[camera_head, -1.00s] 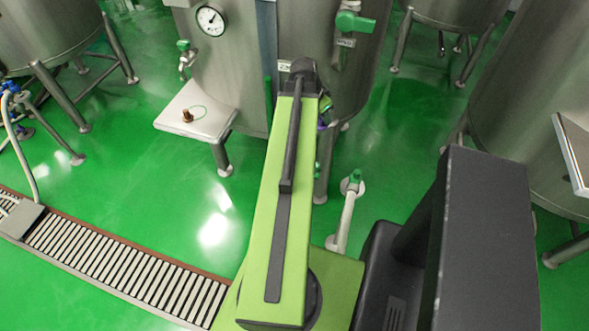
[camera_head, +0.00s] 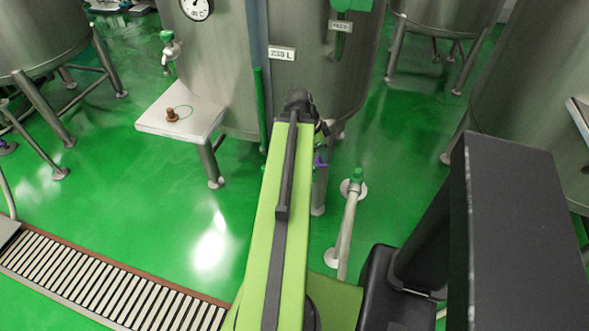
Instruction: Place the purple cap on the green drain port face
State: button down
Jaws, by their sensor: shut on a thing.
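The purple cap (camera_head: 320,161) shows as a small purple patch just right of the far end of my arm, in front of the middle tank's lower side. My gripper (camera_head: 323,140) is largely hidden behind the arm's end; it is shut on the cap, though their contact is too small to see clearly. A green-topped drain pipe (camera_head: 357,177) rises from the floor to the right of the cap. Small green fittings (camera_head: 319,174) show close to the cap near a tank leg. I cannot tell which green part is the drain port face.
The middle steel tank (camera_head: 228,75) stands ahead, with a green valve (camera_head: 350,8) above. A white shelf (camera_head: 200,122) with a brown fitting (camera_head: 173,114) juts out at left. A floor grate (camera_head: 100,298) lies lower left. Green floor (camera_head: 410,150) is open right of the pipe.

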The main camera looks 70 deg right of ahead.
jog(key=w+f+b, duration=0.2)
jog(key=w, duration=0.1)
jog(key=w+d+f+b, duration=0.1)
jog(key=w+f, duration=0.1)
jog(key=w, duration=0.1)
jog(key=w+d+f+b, duration=0.1)
jog(key=w+f+b, duration=0.1)
jog(key=w, duration=0.2)
jog(key=shift+f+b, duration=0.25)
jog(key=shift+b, duration=0.1)
jog(key=shift+w, duration=0.35)
notch_tip(320, 180, down, 5)
jog(key=b, duration=0.4)
jog(key=shift+r, duration=0.2)
jog(key=c, duration=1.3)
grip_release()
jog(key=shift+r, duration=0.15)
jog(key=shift+o, duration=0.2)
jog(key=shift+r, duration=0.3)
jog(key=p+v, duration=1.1)
jog(key=shift+w+r, duration=0.15)
jog(key=shift+r, duration=0.15)
